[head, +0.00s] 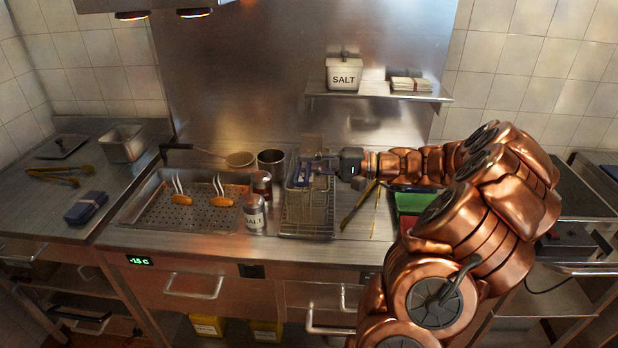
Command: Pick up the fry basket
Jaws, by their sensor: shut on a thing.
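The fry basket (305,203) is a wire mesh basket at the middle of the counter, over a wire rack (307,229). My gripper (312,170) reaches in from the right and is shut on the upper part of the basket. The fingers cover part of the basket's top, so the exact grip point is hard to see. I cannot tell whether the basket touches the rack or hangs just above it.
Left of the basket stand a salt shaker (254,212), a second shaker (262,184) and a dark cup (271,160). A perforated tray (165,224) holds two orange-handled tools. Tongs (358,206) lie right. A shelf (340,93) with a salt box (343,75) hangs behind.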

